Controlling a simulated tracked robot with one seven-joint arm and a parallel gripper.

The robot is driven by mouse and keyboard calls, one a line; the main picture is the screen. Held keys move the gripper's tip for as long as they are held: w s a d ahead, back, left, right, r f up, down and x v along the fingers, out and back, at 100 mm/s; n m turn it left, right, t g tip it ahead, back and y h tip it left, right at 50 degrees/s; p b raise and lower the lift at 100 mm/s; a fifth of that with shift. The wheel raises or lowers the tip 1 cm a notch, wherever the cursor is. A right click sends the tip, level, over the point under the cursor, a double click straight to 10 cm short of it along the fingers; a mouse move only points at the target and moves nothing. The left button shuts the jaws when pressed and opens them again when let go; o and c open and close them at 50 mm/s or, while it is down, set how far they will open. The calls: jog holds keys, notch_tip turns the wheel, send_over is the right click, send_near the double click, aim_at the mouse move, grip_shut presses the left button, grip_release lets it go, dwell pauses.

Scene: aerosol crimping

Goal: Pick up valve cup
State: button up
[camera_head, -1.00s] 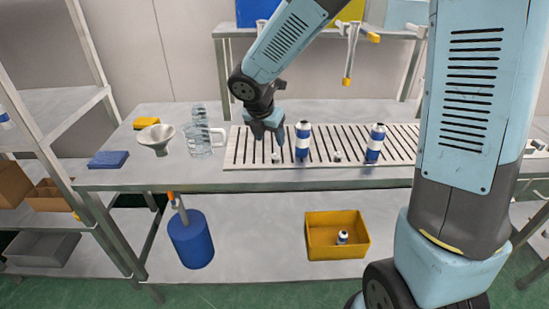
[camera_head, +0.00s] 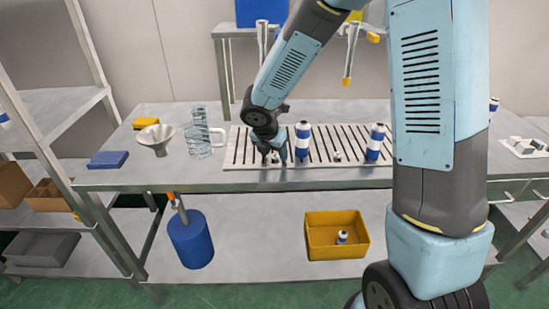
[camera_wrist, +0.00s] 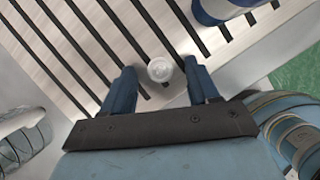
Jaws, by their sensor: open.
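A small pale round valve cup (camera_wrist: 160,69) stands on the slatted rack in the wrist view, between and slightly beyond the tips of my open gripper (camera_wrist: 163,80). Neither finger appears to touch it. In the head view my gripper (camera_head: 274,160) points down low over the left part of the rack, and the cup there is mostly hidden by the fingers. A second small whitish piece, like another valve cup (camera_head: 337,156), sits on the rack between two blue-and-white cans, the left can (camera_head: 302,142) close to my gripper and the right can (camera_head: 375,143) farther off.
The slatted rack (camera_head: 235,158) lies on a grey workbench (camera_head: 130,178). A clear jug (camera_head: 203,140), a funnel (camera_head: 156,138) and a blue sponge-like block (camera_head: 108,160) stand to the left. A yellow bin (camera_head: 322,253) is on the lower shelf.

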grip_shut()
dwell(0.5)
